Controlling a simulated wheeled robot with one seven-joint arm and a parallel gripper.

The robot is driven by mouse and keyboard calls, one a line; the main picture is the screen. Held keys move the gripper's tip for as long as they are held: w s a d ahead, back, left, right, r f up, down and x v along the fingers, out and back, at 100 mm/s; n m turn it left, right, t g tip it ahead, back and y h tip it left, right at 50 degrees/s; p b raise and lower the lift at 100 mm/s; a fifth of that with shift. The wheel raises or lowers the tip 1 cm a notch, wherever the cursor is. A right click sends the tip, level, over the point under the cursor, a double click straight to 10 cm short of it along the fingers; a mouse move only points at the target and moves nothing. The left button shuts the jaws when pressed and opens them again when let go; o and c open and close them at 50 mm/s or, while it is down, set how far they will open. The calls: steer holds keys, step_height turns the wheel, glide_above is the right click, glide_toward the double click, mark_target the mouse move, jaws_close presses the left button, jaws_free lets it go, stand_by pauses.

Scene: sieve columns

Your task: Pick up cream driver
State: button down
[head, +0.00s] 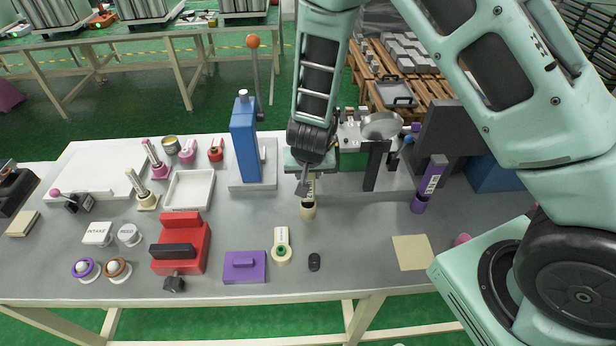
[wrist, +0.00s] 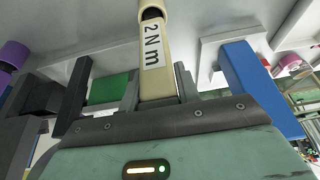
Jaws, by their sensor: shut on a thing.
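The cream driver (head: 308,208) hangs below my gripper (head: 305,186) near the middle of the bench in the head view. In the wrist view the cream driver (wrist: 152,25) has a white label reading "2 N m". My gripper (wrist: 156,88) is shut on it, with a finger on each side of its shaft. The upper part of the driver is partly hidden by the fingers in the head view. I cannot tell whether its lower end touches the bench.
A blue press-like column (head: 244,140) stands left of my gripper. A purple driver (head: 429,185) stands at the right. A beige square (head: 412,252) lies front right.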

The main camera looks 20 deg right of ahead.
step_height(320, 180, up, 10)
steer(key=p, duration=0.4)
steer(key=shift+f, duration=0.1)
steer(key=shift+s, duration=0.15)
